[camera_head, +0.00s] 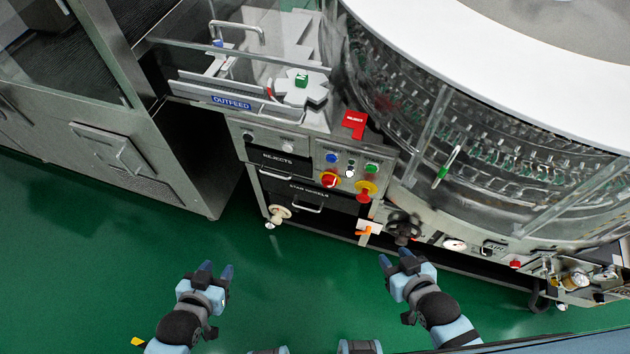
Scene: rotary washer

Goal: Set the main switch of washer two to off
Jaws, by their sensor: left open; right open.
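The washer's control panel (345,165) is at the picture's centre, with blue, white and green buttons. Below the buttons are two red-and-yellow controls. The left one (329,180) has a flat red handle on a yellow plate and looks like a rotary main switch. The right one (366,190) has a red knob standing out from a yellow base. The switch's exact setting is too small to tell. My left gripper (216,269) is open and empty over the floor, left of and below the panel. My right gripper (395,259) is open and empty, below and right of the panel.
The round glass-walled washer (480,130) fills the upper right. Drawers marked REJECTS (278,160) and STAR WHEELS (310,190) are beside the panel. A white handwheel (279,214), black handwheel (403,228) and orange-handled valve (366,231) stick out low.

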